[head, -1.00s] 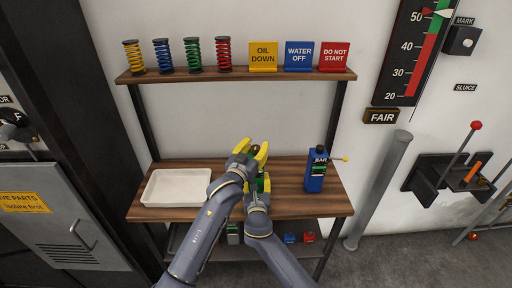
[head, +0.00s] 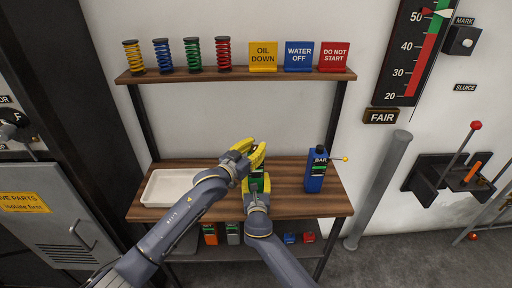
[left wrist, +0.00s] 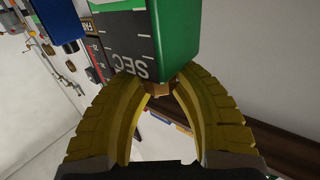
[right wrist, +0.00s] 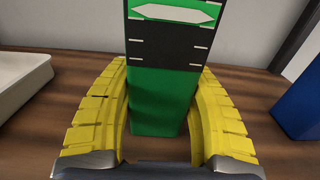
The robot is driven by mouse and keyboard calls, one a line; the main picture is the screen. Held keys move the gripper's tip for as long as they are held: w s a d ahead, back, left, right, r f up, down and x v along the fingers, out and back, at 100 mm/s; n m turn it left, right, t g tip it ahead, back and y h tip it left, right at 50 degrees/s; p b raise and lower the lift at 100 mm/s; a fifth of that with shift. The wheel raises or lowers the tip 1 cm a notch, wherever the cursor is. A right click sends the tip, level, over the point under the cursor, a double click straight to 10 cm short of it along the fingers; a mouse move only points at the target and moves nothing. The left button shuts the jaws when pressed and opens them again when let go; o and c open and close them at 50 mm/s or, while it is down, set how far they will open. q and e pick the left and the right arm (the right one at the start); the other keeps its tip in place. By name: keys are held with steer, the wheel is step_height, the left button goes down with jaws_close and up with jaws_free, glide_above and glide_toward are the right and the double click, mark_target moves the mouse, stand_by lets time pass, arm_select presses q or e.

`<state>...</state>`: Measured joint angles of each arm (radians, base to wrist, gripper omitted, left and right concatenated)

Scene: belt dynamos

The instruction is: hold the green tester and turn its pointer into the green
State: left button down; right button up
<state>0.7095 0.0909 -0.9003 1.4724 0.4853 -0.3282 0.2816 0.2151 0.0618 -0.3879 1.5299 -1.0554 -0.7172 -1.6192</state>
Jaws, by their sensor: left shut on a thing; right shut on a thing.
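The green tester (right wrist: 160,100) stands upright on the wooden bench; it also shows in the head view (head: 259,184) and the left wrist view (left wrist: 180,30). My right gripper (head: 257,191) is shut around its lower body, a finger on each side. My left gripper (head: 257,152) is above and shut on the brown knob (left wrist: 155,89) on the tester's top. The dark scale (right wrist: 168,43) carries white ticks and the letters SEC in the left wrist view. In the right wrist view a white pointer (right wrist: 175,13) lies across the green band; the dial's top is cut off.
A white tray (head: 147,201) is on the bench's left, and a blue BAR tester (head: 316,172) with a yellow-tipped lever stands to the right. Springs and signs line the upper shelf (head: 190,76).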

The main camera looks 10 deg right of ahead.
arm_select(q)
steer(key=shift+s+m+g+h, duration=0.1)
steer(key=shift+m+g+h, duration=0.2)
steer(key=shift+g, duration=0.1)
arm_select(e)
steer(key=shift+f, duration=0.1)
arm_select(q)
steer(key=c, duration=1.1)
jaws_free()
steer(key=shift+o, duration=0.2)
steer(key=shift+a, duration=0.1)
steer(key=v, duration=1.1)
steer(key=shift+s+a, duration=0.3)
arm_select(e)
steer(key=o, duration=1.6)
